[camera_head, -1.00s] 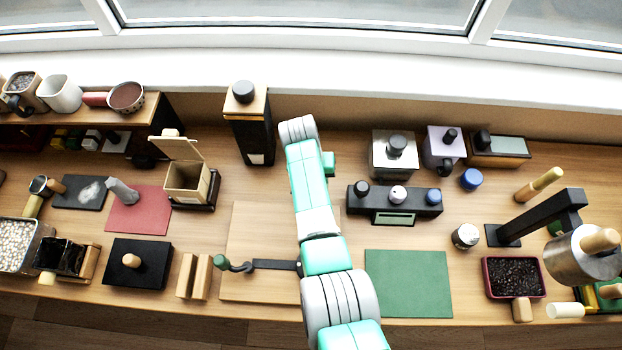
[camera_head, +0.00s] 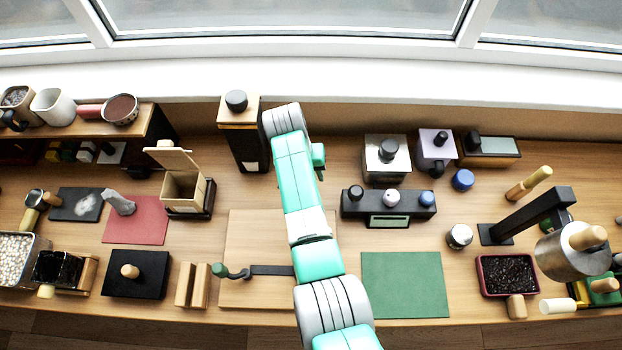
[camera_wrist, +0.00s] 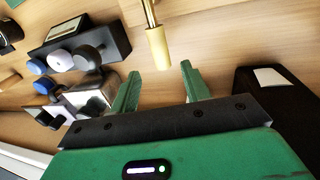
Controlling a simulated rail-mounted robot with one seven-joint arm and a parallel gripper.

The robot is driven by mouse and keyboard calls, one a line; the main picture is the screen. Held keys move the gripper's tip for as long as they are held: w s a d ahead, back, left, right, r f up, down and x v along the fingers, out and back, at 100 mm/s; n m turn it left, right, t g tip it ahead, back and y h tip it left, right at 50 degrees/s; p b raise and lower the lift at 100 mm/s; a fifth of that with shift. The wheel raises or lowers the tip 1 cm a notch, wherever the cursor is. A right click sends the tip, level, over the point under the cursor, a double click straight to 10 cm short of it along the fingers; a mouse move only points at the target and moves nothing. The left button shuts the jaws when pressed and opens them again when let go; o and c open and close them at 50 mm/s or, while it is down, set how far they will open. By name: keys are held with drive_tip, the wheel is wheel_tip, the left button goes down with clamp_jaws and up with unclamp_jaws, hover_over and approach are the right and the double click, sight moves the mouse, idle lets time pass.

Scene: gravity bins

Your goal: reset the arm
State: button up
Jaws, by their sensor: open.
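My arm (camera_head: 302,205) reaches from the bottom of the head view up across the middle of the table, its far end close to the right side of the tall black box (camera_head: 248,148). The fingers are hidden from the head camera. In the wrist view my gripper (camera_wrist: 162,82) shows two green fingers spread apart, with nothing between them. A brass rod with a pale end (camera_wrist: 157,45) is seen beyond the gap between the fingertips; I cannot tell its distance.
A black panel with knobs (camera_head: 412,208) and a silver box (camera_head: 372,163) stand to the right of my arm. A wooden board (camera_head: 240,235) with a crank lies at left. A green mat (camera_head: 405,285) is clear. The window ledge (camera_head: 400,92) runs behind.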

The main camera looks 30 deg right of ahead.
drive_tip(key=shift+a+r, duration=0.15)
drive_tip(key=shift+r, duration=0.6)
